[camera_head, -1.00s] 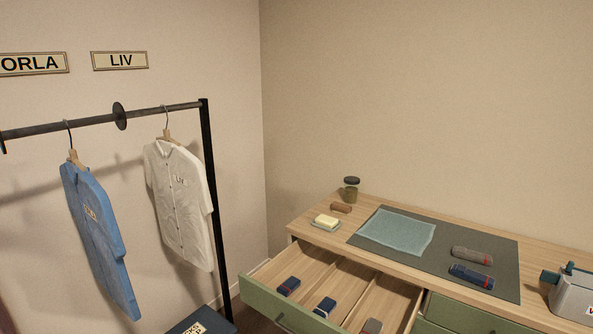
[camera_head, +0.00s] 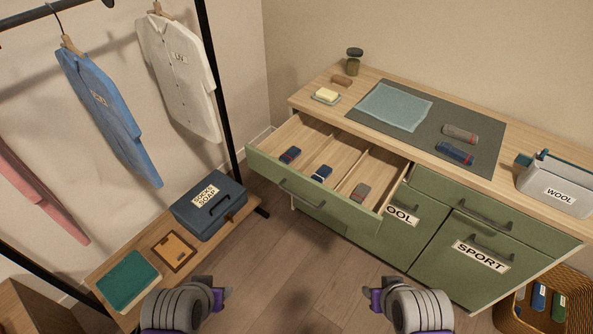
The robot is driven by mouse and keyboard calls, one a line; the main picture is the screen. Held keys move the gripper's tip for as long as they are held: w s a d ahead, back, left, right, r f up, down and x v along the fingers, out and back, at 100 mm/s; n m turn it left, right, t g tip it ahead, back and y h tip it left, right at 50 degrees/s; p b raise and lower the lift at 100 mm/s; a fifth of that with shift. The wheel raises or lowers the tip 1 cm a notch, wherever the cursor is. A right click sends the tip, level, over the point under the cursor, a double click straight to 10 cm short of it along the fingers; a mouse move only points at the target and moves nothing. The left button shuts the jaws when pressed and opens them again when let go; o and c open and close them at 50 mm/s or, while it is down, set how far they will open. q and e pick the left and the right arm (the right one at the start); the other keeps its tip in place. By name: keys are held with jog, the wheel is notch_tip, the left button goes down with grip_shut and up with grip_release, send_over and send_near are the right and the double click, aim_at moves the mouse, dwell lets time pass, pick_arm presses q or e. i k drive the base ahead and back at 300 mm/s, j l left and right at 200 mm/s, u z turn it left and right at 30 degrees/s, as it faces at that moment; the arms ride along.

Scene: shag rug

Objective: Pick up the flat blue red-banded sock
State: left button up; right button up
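A dark blue sock with a red band (camera_head: 455,153) lies on the grey mat on the dresser top, in front of a grey red-banded sock (camera_head: 460,134). Another dark blue sock bundle (camera_head: 290,155), with what looks like a reddish band, lies in the left compartment of the open drawer. My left gripper (camera_head: 224,294) and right gripper (camera_head: 372,295) are low in the view, over the floor in front of the dresser, away from the socks. Their fingers are small and partly hidden, so their opening is unclear.
The open drawer (camera_head: 375,217) juts out and also holds a blue white-banded bundle (camera_head: 322,173) and a grey one (camera_head: 361,192). A light blue cloth (camera_head: 394,107) lies on the mat (camera_head: 488,125). A WOOL bin (camera_head: 556,187) stands right. Left is a low shelf with a box (camera_head: 208,204).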

aim_at(446, 147)
jog(key=z, duration=1.25)
